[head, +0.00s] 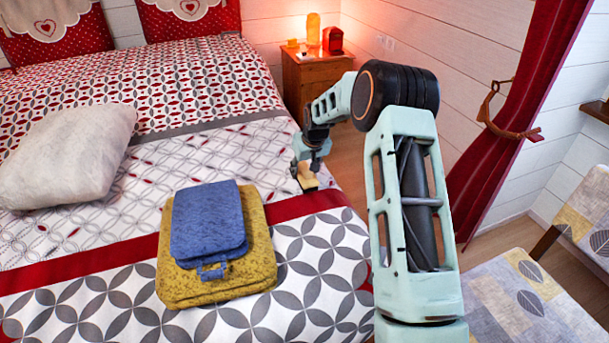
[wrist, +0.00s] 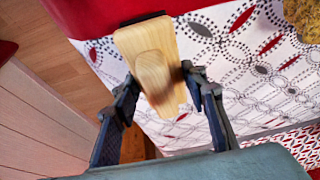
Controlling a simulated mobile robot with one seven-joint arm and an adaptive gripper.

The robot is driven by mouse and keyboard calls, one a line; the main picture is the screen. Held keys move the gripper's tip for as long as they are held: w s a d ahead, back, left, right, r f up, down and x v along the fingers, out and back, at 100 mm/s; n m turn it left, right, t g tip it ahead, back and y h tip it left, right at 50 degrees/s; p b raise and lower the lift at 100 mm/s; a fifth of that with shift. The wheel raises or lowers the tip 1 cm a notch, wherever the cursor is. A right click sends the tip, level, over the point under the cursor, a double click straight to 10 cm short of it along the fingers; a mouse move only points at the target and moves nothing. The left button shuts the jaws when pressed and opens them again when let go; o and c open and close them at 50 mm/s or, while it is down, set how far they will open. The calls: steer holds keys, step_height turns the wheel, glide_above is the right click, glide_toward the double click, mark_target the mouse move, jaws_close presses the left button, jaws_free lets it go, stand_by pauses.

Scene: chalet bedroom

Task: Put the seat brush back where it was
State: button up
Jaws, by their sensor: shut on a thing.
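The seat brush has a pale wooden back with a raised rounded grip, seen in the wrist view (wrist: 146,43); a thin dark edge shows at its far end, and its bristles are hidden. My gripper (wrist: 160,85) is shut on the brush, with one finger on each side of it. In the head view the brush (head: 307,180) hangs below my gripper (head: 303,167) at the right side of the bed (head: 330,250), near the red band. I cannot tell whether it touches the cover.
A pale pillow (head: 68,155) lies left. A wooden nightstand (head: 312,77) with a lit lamp stands behind; a patterned chair (head: 525,300) stands at the right. Floor shows beside the bed.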

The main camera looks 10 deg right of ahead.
steer(key=shift+f, duration=0.8)
steer(key=shift+f, duration=0.15)
steer(key=o, duration=1.1)
steer(key=shift+s+r, duration=0.1)
steer(key=shift+r, duration=0.45)
steer(key=p+v, duration=0.2)
steer(key=v, duration=0.9)
steer(key=shift+d+r, duration=0.1)
